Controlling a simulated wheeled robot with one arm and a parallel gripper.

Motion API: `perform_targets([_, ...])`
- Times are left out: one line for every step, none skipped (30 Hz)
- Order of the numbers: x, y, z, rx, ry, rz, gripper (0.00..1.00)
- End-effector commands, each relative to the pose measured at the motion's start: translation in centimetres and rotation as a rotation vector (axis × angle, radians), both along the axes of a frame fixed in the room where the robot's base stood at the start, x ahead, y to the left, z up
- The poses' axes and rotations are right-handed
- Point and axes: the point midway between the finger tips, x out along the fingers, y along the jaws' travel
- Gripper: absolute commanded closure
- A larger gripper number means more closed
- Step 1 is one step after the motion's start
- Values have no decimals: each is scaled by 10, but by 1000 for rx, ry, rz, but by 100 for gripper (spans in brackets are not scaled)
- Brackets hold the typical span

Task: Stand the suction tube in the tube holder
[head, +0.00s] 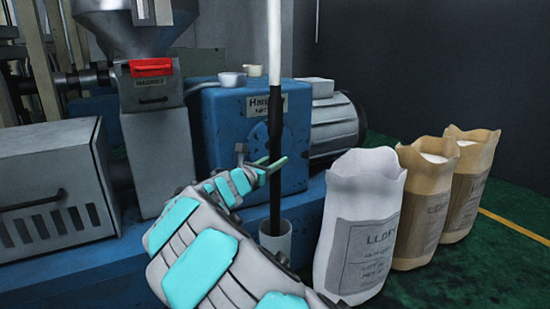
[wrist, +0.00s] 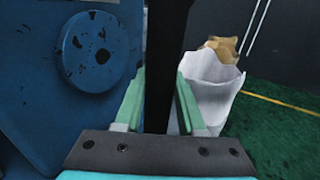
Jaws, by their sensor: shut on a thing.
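The suction tube (head: 275,115) is a long upright tube, white at the top and black below. My gripper (head: 272,166) is shut on its black part, with its green fingers on either side. In the wrist view the tube (wrist: 166,65) runs upright between the green fingers (wrist: 160,100). The tube holder (head: 275,243) is a pale grey cup low in front of the blue machine. The tube's lower part comes down to the holder and appears to be inside its mouth. My arm hides the holder's lower part, and the tube's bottom end is not visible.
A white sack (head: 358,215) stands close to the right of the holder, with two brown sacks (head: 428,190) (head: 472,175) behind it. The blue machine (head: 225,130) with a grey motor (head: 335,125) stands behind. Green floor (head: 480,270) is open at the right.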

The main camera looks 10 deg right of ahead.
Motion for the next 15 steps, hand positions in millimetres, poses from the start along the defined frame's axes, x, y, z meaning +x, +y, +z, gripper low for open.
perform_targets([0,0,-4,-1,-1,0,100])
perform_targets([0,0,-6,-1,-1,0,100])
perform_targets([0,0,-9,-1,-1,0,100])
perform_targets([0,0,-11,-1,-1,0,100])
perform_targets([0,0,-13,-2,-1,0,100])
perform_targets([0,0,-15,-2,-1,0,100])
perform_targets([0,0,-17,-2,-1,0,100])
perform_targets([0,0,-19,-2,-1,0,100])
perform_targets([0,0,-22,-2,-1,0,100])
perform_targets([0,0,-24,-3,-1,0,100])
perform_targets([0,0,-26,-3,-1,0,100])
perform_targets([0,0,-29,-3,-1,0,100])
perform_targets([0,0,-31,-3,-1,0,100])
perform_targets([0,0,-33,-3,-1,0,100])
perform_targets([0,0,-35,-3,0,0,100])
